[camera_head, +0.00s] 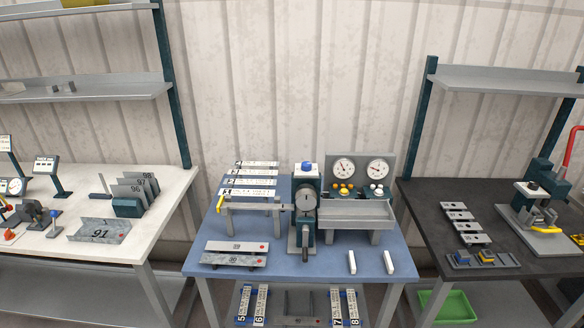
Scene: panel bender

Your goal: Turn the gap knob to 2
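The panel bender (305,230) stands upright at the middle of the blue table. A blue knob (306,166) sits on a white plate on top of its dark column. This may be the gap knob, but no label is readable, and its setting is too small to tell. A round grey disc (305,200) is on the column's front, with a dark handle (305,250) below it. Neither of my grippers is in view, and nothing touches the knob.
A panel with two round gauges (343,168) and yellow and white buttons stands right of the column. Two marked metal strips (233,260) lie at the blue table's (330,265) front left, and two white blocks (351,262) at front right. White and dark tables flank it.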

